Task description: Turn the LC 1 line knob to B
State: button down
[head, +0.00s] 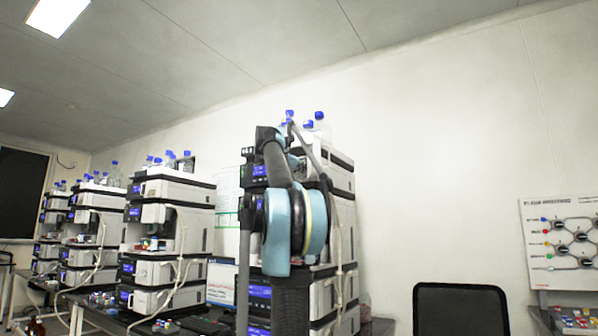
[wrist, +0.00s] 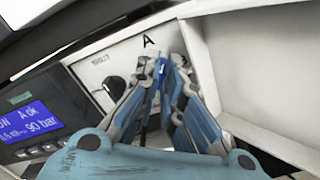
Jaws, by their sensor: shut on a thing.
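In the wrist view my gripper (wrist: 165,72) is closed at a white panel (wrist: 88,64) on an instrument. A small blue part (wrist: 162,68) shows between its fingertips, just below a printed letter A (wrist: 148,41). This part looks like the line knob; most of it is hidden by the fingers, so its pointing direction cannot be told. No letter B is visible. A black knob (wrist: 112,88) with small unreadable print above it sits left of the fingers, apart from them. In the head view my arm hides much of the nearest instrument stack (head: 343,205), and my fingertips are not visible.
A lit blue display (wrist: 25,122) is left of the panel in the wrist view. A pale wall or housing (wrist: 245,55) rises close on the right. In the head view more instrument stacks (head: 175,215) stand left, a black chair (head: 460,308) and a valve board (head: 562,240) right.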

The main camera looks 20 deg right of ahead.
jog(key=m, duration=0.5)
jog(key=shift+m, duration=0.3)
jog(key=m, duration=0.5)
jog(key=shift+s+d+f, duration=0.1)
jog(key=shift+f, duration=0.1)
jog(key=shift+m, duration=0.3)
jog(key=c, duration=2)
grip_release()
jog(key=shift+s+a, duration=0.15)
jog(key=shift+a, duration=0.1)
jog(key=v, duration=1.1)
jog(key=shift+s+a, duration=0.1)
jog(key=shift+a, duration=0.05)
